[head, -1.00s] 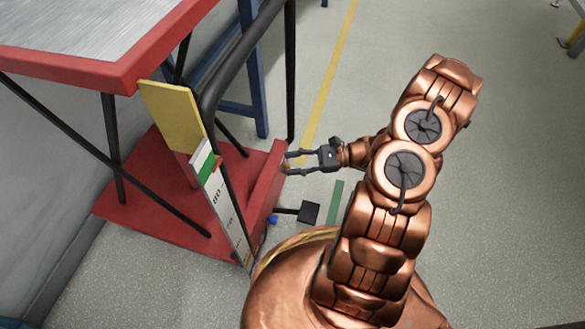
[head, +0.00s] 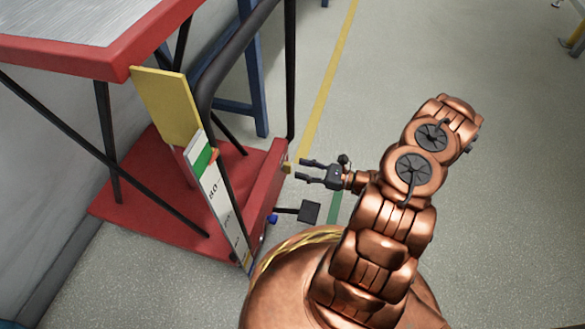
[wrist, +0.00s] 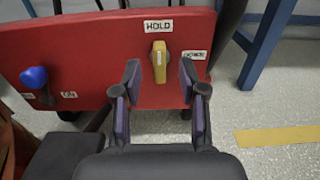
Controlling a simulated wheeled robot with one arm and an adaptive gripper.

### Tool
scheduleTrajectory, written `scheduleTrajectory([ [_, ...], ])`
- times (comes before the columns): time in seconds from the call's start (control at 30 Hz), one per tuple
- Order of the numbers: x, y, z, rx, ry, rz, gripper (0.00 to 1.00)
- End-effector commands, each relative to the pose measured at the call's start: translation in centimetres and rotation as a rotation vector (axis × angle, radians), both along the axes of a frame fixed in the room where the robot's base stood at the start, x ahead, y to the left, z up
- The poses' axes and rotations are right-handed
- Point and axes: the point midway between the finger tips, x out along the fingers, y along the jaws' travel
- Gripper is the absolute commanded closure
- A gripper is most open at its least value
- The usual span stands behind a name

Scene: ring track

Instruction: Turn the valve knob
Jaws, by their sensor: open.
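The yellow valve knob (wrist: 159,62) sits upright on the red panel (wrist: 90,40), below a white label reading HOLD, in the wrist view. In the head view the knob (head: 286,163) is a small yellow spot on the panel's edge. My gripper (wrist: 160,82) is open, with one finger to each side of the knob's line in the wrist view. In the head view my gripper (head: 303,169) is a short gap to the right of the knob, empty and apart from it.
A blue knob (wrist: 33,77) is at the panel's left, beside a small label partly hidden. Another label (wrist: 195,55) is right of the yellow knob. A dark pedal (head: 309,212) sticks out below my gripper. Open floor lies to the right of the red cart (head: 110,215).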

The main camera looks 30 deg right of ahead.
Motion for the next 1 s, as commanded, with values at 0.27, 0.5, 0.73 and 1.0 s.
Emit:
scheduleTrajectory([
  [0.27,2.3,2.5,-0.2,0.002,0.002,0.003,0.58],
  [0.5,2.8,2.9,0.0,0.001,0.002,0.001,0.58],
  [0.73,2.8,2.9,0.0,0.0,0.001,0.001,0.66],
  [1.0,2.8,2.9,0.0,0.001,0.001,0.001,0.94],
])
